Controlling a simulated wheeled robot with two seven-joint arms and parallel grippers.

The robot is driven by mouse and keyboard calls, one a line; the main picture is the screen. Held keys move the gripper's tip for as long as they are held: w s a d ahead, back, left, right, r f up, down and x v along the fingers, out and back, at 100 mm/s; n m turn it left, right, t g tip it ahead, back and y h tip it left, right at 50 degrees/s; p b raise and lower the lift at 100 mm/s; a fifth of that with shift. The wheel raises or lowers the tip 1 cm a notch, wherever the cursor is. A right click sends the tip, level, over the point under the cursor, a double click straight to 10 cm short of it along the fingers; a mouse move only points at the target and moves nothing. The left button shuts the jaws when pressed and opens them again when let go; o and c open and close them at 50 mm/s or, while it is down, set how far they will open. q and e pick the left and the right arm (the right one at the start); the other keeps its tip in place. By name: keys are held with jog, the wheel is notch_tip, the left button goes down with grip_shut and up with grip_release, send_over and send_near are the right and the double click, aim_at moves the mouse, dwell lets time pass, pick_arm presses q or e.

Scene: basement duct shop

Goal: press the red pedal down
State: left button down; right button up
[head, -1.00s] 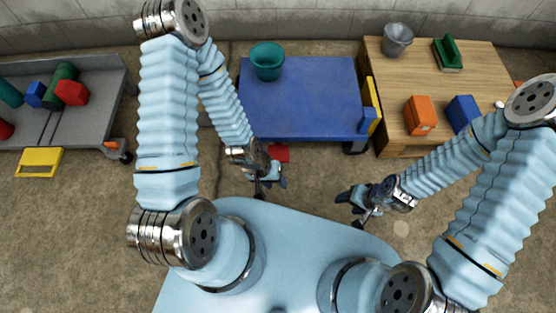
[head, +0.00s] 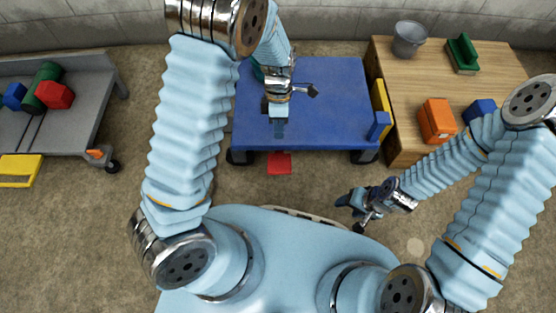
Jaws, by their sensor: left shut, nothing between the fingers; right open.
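The red pedal (head: 280,164) is a small flat red plate low at the front edge of the blue cart (head: 325,100), near the floor. It is in plain view; I cannot tell from this angle how far it is pressed. My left gripper (head: 279,128) is shut and empty. It hangs over the front part of the blue cart's top, just beyond the pedal in the picture, and is not touching the pedal. My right gripper (head: 352,212) is open and empty above the floor, to the right of and nearer than the pedal.
A wooden table (head: 400,75) at right holds a grey bucket (head: 409,38), green holder (head: 462,53), orange box (head: 437,120) and blue box (head: 480,110). A grey cart (head: 85,120) stands left.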

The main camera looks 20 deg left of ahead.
aim_at(279, 169)
pick_arm(q)
jog(key=shift+r, duration=0.2)
jog(key=shift+f, duration=0.1)
jog(key=b+x, duration=0.4)
jog(key=x, duration=1)
